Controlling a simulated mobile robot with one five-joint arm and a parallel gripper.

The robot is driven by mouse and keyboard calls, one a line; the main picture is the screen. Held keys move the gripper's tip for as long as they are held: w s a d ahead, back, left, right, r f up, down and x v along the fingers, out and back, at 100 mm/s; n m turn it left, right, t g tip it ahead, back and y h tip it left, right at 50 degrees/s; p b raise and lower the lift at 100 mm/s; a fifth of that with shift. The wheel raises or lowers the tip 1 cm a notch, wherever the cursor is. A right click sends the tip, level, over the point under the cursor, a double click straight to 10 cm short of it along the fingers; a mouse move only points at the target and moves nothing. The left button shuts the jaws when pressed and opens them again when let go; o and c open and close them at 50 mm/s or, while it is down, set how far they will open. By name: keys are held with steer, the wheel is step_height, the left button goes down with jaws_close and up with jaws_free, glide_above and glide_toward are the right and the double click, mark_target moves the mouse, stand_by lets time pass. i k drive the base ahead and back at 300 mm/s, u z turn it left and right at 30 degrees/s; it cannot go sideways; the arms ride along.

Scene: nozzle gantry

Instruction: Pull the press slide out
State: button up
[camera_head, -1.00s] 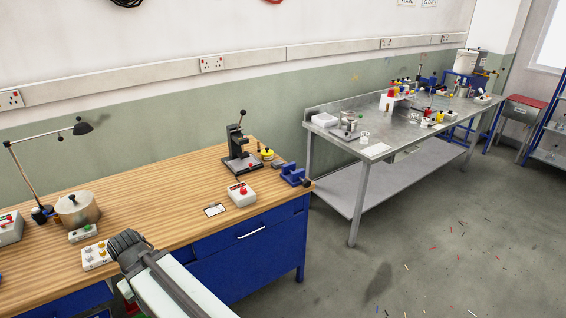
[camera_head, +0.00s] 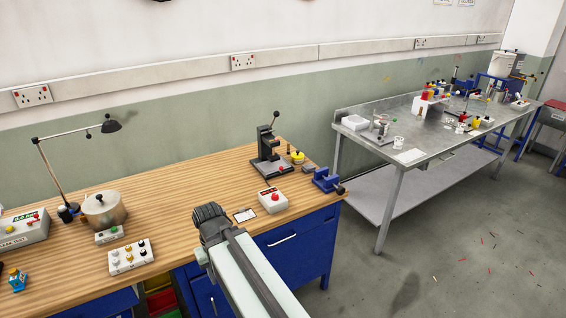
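A small black press (camera_head: 266,148) stands on the wooden bench near its back right corner. It has an upright column, a lever with a ball knob at the top, and a dark base. A red knob (camera_head: 281,168) shows at the front of the base, and a flat dark slide seems to lie there, too small to make out clearly. My arm reaches up from the bottom edge to a dark ribbed end over the bench's front edge, short of the press. No gripper fingers show.
A white box with a red button (camera_head: 272,201), a blue vise (camera_head: 326,179) and a yellow-topped item (camera_head: 297,158) stand close to the press. A small card (camera_head: 245,215) lies in front. The bench middle is clear. A steel table (camera_head: 432,148) stands to the right.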

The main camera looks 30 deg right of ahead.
mark_target(268, 167)
steer(key=u, duration=0.05)
steer(key=i, duration=1.3)
steer(key=u, duration=0.05)
